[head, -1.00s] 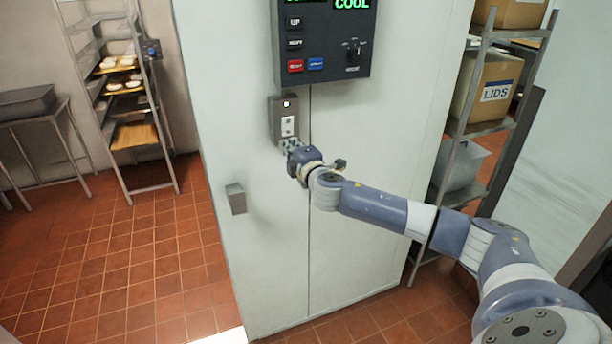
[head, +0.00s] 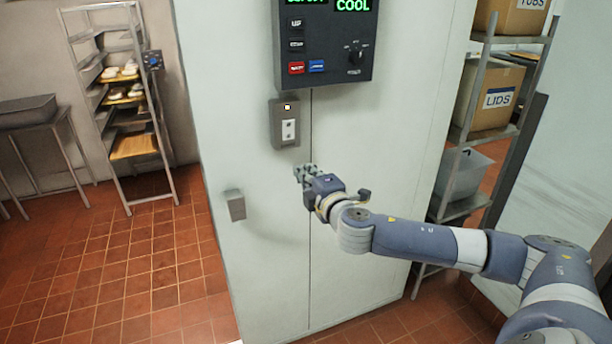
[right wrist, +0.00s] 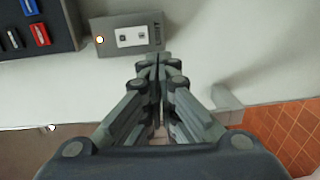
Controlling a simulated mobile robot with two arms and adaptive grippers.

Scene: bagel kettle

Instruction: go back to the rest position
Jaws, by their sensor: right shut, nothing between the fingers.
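My right gripper (head: 305,174) is shut and empty in front of the pale cabinet (head: 380,150), just below a small grey switch box (head: 285,123) with a white rocker plate and a small light. In the right wrist view the closed fingers (right wrist: 160,62) point at the cabinet face, close under the switch box (right wrist: 128,36). No object is between them. My right arm reaches in from the lower right. My left gripper is not in view.
A dark control panel (head: 325,45) with a green COOL display is above the switch box. A grey handle (head: 235,205) sticks out at left. A rack with trays (head: 133,146) stands back left, and a shelf with boxes (head: 490,95) stands right. The tiled floor at left is clear.

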